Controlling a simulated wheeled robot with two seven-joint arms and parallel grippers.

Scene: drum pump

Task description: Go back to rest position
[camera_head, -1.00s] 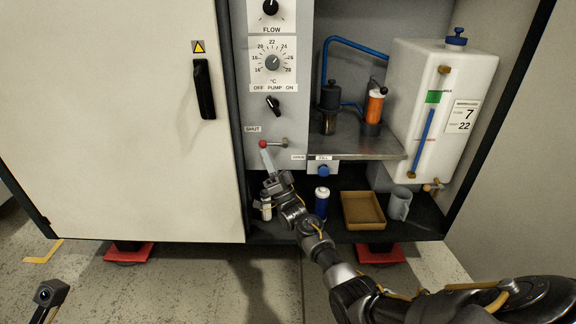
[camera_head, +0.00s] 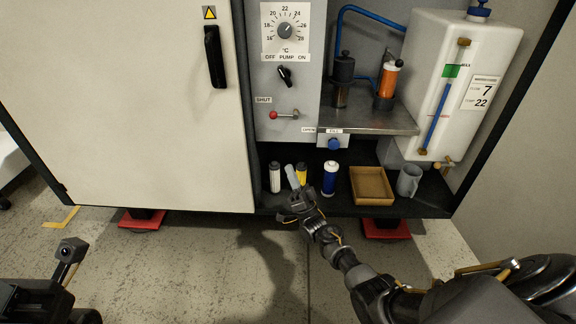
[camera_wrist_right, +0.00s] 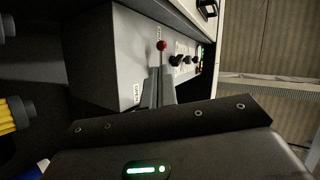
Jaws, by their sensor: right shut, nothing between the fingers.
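My right gripper (camera_head: 292,174) is shut and empty. In the head view it is low in front of the cabinet's lower shelf, overlapping the bottles there. In the right wrist view its fingers (camera_wrist_right: 159,88) are together, pointing toward the valve panel. The red-knobbed lever (camera_head: 273,115) lies level beside the SHUT label, clear of the gripper. Its red knob also shows in the right wrist view (camera_wrist_right: 161,45), beyond the fingertips. Part of my left arm (camera_head: 68,252) shows at the lower left; I cannot make out its fingers.
The lower shelf holds a white bottle (camera_head: 275,178), a yellow bottle (camera_head: 301,172), a blue-and-white bottle (camera_head: 330,179), a brown tray (camera_head: 375,199) and a grey mug (camera_head: 408,180). A white tank (camera_head: 452,90) stands above. A closed cabinet door (camera_head: 130,100) is at left. The front floor is open.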

